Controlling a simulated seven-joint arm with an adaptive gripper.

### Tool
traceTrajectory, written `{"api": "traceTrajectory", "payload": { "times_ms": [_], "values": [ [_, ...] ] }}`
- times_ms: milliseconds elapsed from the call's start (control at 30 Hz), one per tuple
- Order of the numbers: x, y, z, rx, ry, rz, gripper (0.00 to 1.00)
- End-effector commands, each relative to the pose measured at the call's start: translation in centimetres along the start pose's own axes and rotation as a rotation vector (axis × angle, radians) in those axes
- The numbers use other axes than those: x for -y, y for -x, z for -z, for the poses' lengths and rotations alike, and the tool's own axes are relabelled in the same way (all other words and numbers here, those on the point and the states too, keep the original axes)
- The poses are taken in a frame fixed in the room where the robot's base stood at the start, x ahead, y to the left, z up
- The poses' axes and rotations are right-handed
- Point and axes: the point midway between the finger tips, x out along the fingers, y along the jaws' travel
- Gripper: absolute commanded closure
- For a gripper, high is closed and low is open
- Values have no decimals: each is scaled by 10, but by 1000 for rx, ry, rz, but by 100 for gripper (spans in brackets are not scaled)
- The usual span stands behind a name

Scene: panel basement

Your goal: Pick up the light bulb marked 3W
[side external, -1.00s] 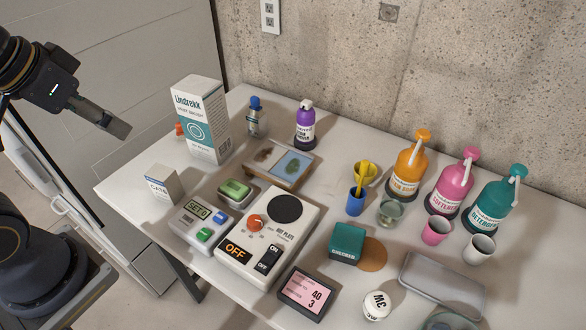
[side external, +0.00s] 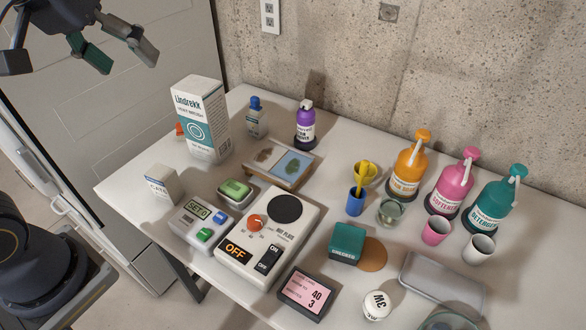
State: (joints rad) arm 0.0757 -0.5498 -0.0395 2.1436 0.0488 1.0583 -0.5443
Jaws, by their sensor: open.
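The light bulb marked 3W (side external: 377,305) is a small white round thing with dark lettering. It sits on the table near its front edge, at the bottom right of the side view. My gripper (side external: 125,60) is at the top left, high up and far from the bulb. Its fingers are spread apart with nothing between them.
Left of the bulb stands a pink display (side external: 307,294), with a teal box (side external: 347,244) behind it. A grey tray (side external: 440,285) lies to its right, and a glass dish (side external: 450,322) is cut off below. Detergent bottles (side external: 498,203) stand along the back. A hot plate (side external: 290,237) fills the middle.

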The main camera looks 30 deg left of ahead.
Motion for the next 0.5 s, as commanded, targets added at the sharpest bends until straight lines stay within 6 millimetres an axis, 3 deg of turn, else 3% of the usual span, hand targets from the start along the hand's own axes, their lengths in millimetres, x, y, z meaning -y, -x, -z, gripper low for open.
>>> {"api": "traceTrajectory", "payload": {
  "times_ms": [133,267,367,500],
  "values": [
    [-73,-4,30,69,44,-9,23],
    [-157,-24,33,151,47,-10,23],
    [-226,-49,12,224,22,-1,23],
    [-312,-92,-53,327,-62,23,23]
  ]
}}
